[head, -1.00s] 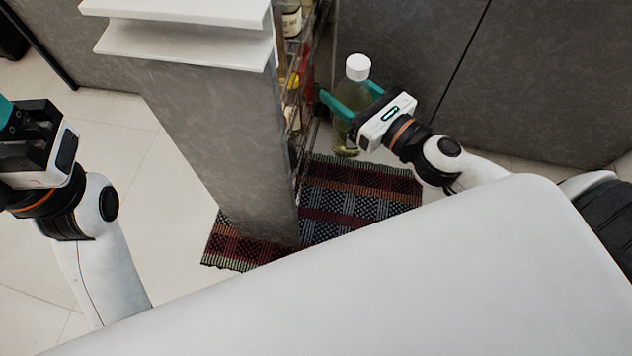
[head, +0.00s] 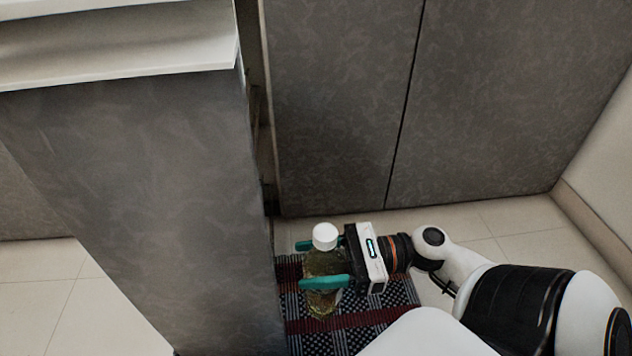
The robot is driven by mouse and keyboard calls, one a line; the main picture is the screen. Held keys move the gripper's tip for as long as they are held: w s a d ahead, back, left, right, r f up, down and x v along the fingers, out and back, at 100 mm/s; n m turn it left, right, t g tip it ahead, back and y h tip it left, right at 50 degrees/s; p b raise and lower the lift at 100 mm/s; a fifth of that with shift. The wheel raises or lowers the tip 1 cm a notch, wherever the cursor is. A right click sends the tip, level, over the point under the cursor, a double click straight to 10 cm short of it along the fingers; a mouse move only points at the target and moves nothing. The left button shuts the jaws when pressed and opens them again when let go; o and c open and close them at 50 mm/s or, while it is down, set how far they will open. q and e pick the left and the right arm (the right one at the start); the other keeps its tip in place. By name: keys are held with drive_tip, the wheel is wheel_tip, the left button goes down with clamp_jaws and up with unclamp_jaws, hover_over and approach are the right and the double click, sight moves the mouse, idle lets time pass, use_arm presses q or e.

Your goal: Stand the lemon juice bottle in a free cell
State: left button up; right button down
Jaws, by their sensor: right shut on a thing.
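The lemon juice bottle (head: 322,266) is clear with yellowish-green contents and a white cap. It is roughly upright. My right gripper (head: 322,263) is shut on it from the right, with one teal finger on the near side and one on the far side. The bottle is held above the patterned rug, beside the grey cabinet's end panel. My left gripper is not in view. No cells show in this view; the shelf side of the cabinet is hidden behind the end panel.
A grey cabinet panel (head: 150,200) with white ledges (head: 120,50) stands close on the left. Grey cupboard doors (head: 480,100) stand at the back. The patterned rug (head: 350,338) lies below. Tiled floor is open at the right of the doors' foot.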

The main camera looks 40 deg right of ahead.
drive_tip(key=x, duration=1.6)
drive_tip(key=shift+w+f+b, duration=0.1)
drive_tip(key=shift+f+b, duration=0.65)
drive_tip(key=shift+f, duration=1.8)
